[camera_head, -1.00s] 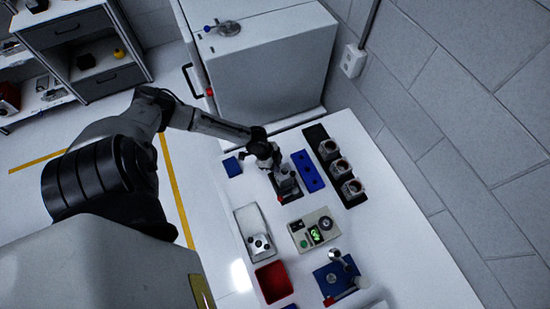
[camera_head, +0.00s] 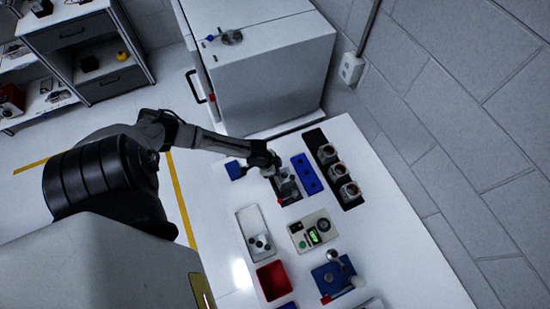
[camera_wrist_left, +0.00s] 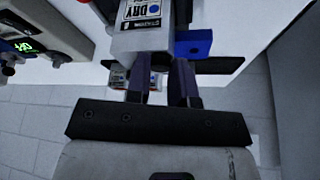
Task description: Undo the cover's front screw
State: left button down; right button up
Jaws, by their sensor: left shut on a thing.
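My left gripper (camera_head: 272,170) is over the back left of the white table, at a dark fixture (camera_head: 289,192) with a small red part at its near end. A pale grey body with a "DRY" label (camera_wrist_left: 142,12) stands just beyond the fingertips. I cannot make out the cover or its front screw. My right gripper is not in view.
A blue bar with holes (camera_head: 307,173) and a black rack of round parts (camera_head: 317,139) stand right of the fixture. Nearer are a pale tray (camera_head: 243,217), a box with a green display (camera_head: 297,231), a red bin (camera_head: 287,272) and a blue-based device (camera_head: 324,273).

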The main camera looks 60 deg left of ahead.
pick_arm(q)
jog(key=c, duration=1)
grip_release()
jog(key=shift+o, duration=0.2)
jog(key=v, duration=1.4)
jog(key=shift+b, duration=0.45)
jog(key=shift+f, duration=0.1)
